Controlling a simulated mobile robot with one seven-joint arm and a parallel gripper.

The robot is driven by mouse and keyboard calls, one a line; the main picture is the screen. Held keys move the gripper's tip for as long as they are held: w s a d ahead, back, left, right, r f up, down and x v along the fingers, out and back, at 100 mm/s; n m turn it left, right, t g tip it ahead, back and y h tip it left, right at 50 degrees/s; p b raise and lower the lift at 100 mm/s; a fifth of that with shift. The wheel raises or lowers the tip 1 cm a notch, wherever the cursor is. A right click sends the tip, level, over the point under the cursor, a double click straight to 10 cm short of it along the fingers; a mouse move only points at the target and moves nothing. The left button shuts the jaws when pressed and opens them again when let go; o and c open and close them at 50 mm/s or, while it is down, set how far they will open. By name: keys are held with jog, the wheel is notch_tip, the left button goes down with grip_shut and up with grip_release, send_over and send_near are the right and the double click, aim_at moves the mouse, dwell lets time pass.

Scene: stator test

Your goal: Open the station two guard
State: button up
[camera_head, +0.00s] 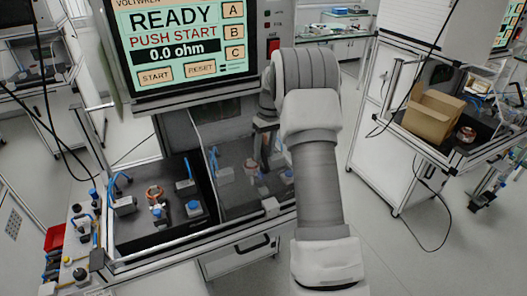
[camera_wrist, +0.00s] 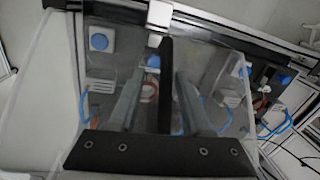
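The station two guard (camera_head: 232,172) is a clear cover over the right-hand bay below the test screen. It appears closed, with blue-topped parts and a copper ring showing dimly through it. A small pale block (camera_head: 271,206) sits at its front edge; a pale block also shows at the top of the wrist view (camera_wrist: 159,14). My gripper (camera_head: 264,146) is over the guard, partly hidden by my arm. In the wrist view my gripper (camera_wrist: 160,76) has its two grey fingers apart, with a dark bar between or beyond them. Contact with the guard cannot be told.
The left-hand bay (camera_head: 135,235) is uncovered and holds a copper ring (camera_head: 154,193) and blue-topped clamps. The screen (camera_head: 182,45) above reads READY, PUSH START, 0.0 ohm. A red bin (camera_head: 54,237) stands at the left. Another bench with a cardboard box (camera_head: 432,113) is at the right.

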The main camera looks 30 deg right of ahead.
notch_tip(320, 180, up, 17)
jog(key=d, duration=0.2)
jog(key=shift+r, duration=0.15)
jog(key=shift+w, duration=0.1)
dwell(0.6)
